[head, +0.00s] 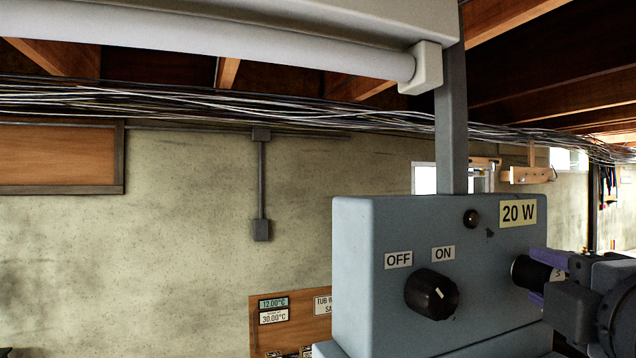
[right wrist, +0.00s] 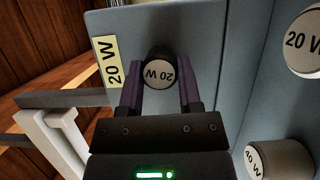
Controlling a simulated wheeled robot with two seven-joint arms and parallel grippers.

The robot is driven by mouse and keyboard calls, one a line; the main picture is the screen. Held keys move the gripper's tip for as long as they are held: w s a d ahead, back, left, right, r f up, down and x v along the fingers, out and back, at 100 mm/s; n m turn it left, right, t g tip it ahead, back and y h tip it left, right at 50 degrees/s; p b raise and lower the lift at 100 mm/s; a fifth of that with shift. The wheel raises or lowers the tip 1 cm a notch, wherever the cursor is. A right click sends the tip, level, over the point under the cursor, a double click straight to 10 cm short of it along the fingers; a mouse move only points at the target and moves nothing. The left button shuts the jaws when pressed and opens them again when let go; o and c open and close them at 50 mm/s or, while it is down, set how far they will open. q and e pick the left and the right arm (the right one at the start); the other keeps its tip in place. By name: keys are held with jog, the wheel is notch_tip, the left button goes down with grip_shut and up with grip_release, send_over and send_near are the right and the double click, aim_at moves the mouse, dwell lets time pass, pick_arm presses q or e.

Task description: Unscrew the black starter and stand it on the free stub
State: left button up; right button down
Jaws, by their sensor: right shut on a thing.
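The black starter (head: 527,272) is a short black cylinder at the right side of the grey-blue box's front, in the head view. Its white end cap, marked 20 W, faces the camera in the right wrist view (right wrist: 158,73). My right gripper (head: 547,278) has its purple fingers shut on the starter, one on each side; they also show in the right wrist view (right wrist: 161,88). I cannot tell whether the starter still touches the box or is seated in it. I cannot pick out a free stub. My left gripper is not in view.
The grey-blue box (head: 400,235) carries a black knob (head: 431,294), OFF and ON labels, a 20 W plate (head: 518,213) and a small dark round part (head: 471,218). A tube lamp (head: 220,57) hangs above.

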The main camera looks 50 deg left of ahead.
jog(key=shift+n, duration=0.4)
jog(key=n+y+b, duration=0.1)
jog(key=n, duration=0.1)
jog(key=shift+f+n+t, duration=0.15)
jog(key=shift+n+t, duration=0.15)
jog(key=shift+n, duration=0.3)
jog(key=shift+n+y+b, duration=0.3)
jog(key=shift+n+y, duration=0.3)
jog(key=shift+n, duration=0.6)
jog(key=shift+d, duration=0.15)
